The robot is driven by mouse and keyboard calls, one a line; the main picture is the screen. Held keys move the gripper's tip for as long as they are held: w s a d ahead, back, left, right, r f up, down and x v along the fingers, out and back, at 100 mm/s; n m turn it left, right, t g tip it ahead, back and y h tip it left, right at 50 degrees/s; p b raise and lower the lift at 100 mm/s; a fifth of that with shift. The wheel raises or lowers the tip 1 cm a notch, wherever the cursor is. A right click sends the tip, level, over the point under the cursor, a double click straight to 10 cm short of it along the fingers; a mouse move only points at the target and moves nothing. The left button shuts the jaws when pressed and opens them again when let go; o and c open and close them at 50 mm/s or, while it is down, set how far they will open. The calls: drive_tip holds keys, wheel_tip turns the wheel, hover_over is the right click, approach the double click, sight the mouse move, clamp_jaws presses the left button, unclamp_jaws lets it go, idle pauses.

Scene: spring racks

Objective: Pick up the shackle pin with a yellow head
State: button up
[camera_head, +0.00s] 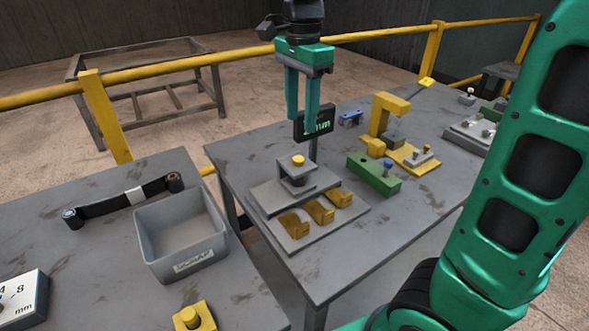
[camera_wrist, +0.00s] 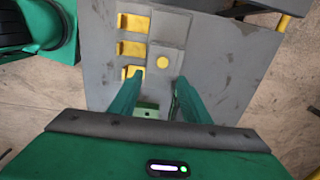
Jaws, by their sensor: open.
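The yellow-headed shackle pin (camera_head: 298,160) stands upright in a grey stepped fixture (camera_head: 268,196) on the middle table; its shank is mostly hidden. Its round yellow head also shows in the wrist view (camera_wrist: 163,62), just beyond the fingertips and between their lines. My gripper (camera_head: 301,126) is open and empty, pointing down above the pin, with a clear gap. In the wrist view, the two green fingers (camera_wrist: 159,77) are spread apart. Yellow hooked pieces (camera_head: 319,210) lie along the fixture's front; they show at the left of the pin in the wrist view (camera_wrist: 132,48).
A dark sign (camera_head: 313,122) stands behind the fixture. A green block (camera_head: 373,176) with a blue-headed pin and a yellow stand (camera_head: 380,118) are to the right. A grey bin (camera_head: 178,225) sits on the left table. A yellow rail (camera_head: 165,68) runs behind.

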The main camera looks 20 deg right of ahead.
sight(298, 158)
drive_tip(key=shift+w+a+f, duration=0.1)
drive_tip(key=shift+w+f, duration=0.05)
drive_tip(key=shift+f, duration=2.55)
drive_tip(key=shift+w+f, duration=0.1)
drive_tip(key=shift+f, duration=2.55)
clamp_jaws()
